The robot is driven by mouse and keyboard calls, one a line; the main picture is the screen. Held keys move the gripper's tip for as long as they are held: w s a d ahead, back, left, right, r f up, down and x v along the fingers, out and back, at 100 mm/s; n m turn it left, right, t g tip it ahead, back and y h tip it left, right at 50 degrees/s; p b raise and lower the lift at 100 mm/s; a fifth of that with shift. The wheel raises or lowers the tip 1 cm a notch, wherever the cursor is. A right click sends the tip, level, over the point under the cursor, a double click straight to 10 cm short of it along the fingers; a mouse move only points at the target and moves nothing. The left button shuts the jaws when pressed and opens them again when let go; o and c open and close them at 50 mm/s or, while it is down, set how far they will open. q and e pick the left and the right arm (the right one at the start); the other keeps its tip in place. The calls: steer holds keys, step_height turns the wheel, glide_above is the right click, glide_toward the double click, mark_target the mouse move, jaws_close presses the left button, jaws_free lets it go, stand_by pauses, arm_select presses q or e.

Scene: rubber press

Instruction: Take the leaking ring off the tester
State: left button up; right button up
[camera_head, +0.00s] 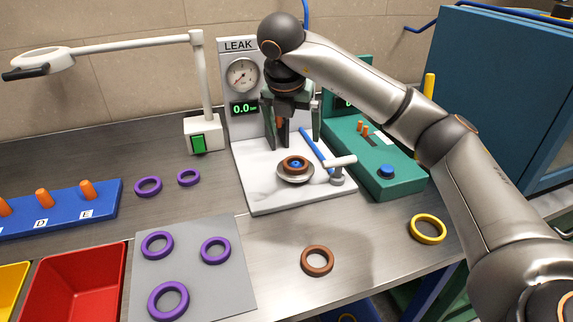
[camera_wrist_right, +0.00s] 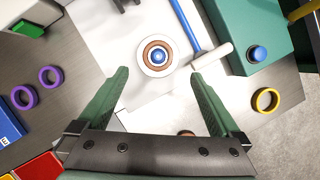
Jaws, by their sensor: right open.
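The leak tester (camera_head: 248,95) has a white panel with a gauge and a green display reading 0.0, above a white base. A brown ring (camera_head: 295,164) sits on the tester's round metal seat around a blue centre; it also shows in the right wrist view (camera_wrist_right: 157,55). My right gripper (camera_head: 293,138) is open and empty, pointing down above and slightly behind the seat. In the right wrist view its green fingers (camera_wrist_right: 158,85) are spread wide, with the ring beyond the tips. My left gripper is not in view.
A loose brown ring (camera_head: 317,260) and a yellow ring (camera_head: 427,229) lie on the bench. Purple rings lie on and behind a grey mat (camera_head: 200,285). A red bin (camera_head: 75,285) is at left.

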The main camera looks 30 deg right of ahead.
glide_toward(296, 163)
steer(key=shift+w+d+f, duration=0.35)
steer(key=shift+d+f, duration=0.25)
steer(key=shift+f, duration=0.2)
steer(key=x, duration=0.2)
steer(key=p+x, duration=0.1)
steer(key=x, duration=0.2)
steer(key=shift+a+f, duration=0.2)
steer(key=shift+f, duration=0.1)
steer(key=shift+w+f, duration=0.1)
steer(key=shift+f, duration=0.1)
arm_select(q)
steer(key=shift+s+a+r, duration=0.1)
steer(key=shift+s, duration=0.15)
arm_select(e)
steer(key=shift+c, duration=0.4)
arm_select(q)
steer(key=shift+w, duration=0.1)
arm_select(e)
steer(key=c, duration=1.2)
steer(key=shift+o, duration=0.2)
steer(key=shift+r, duration=0.1)
